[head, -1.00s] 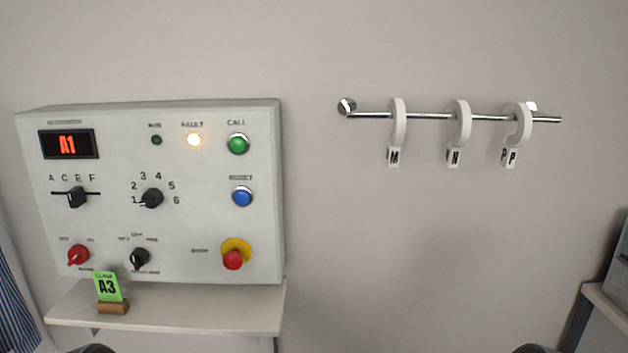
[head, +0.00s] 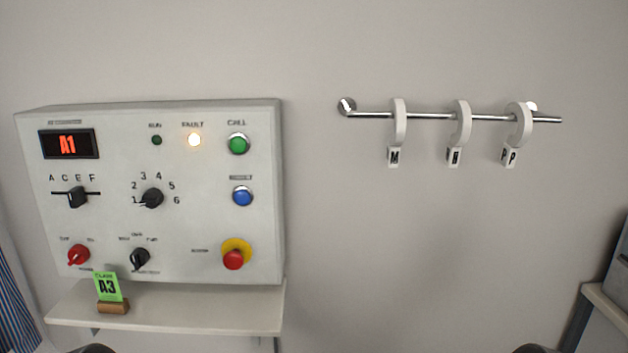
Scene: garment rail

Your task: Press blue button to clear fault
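The blue button (head: 242,196) sits on the right side of the grey control panel (head: 210,225), below the green CALL button (head: 238,144). Its label is blurred. The fault lamp (head: 194,140) is lit warm white. The run lamp (head: 156,140) is dark green and looks unlit. Neither of my grippers can be made out in the head view. Only dark rounded shapes show at the bottom edge, and nothing touches the panel.
A red mushroom button (head: 233,260) sits below the blue one.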

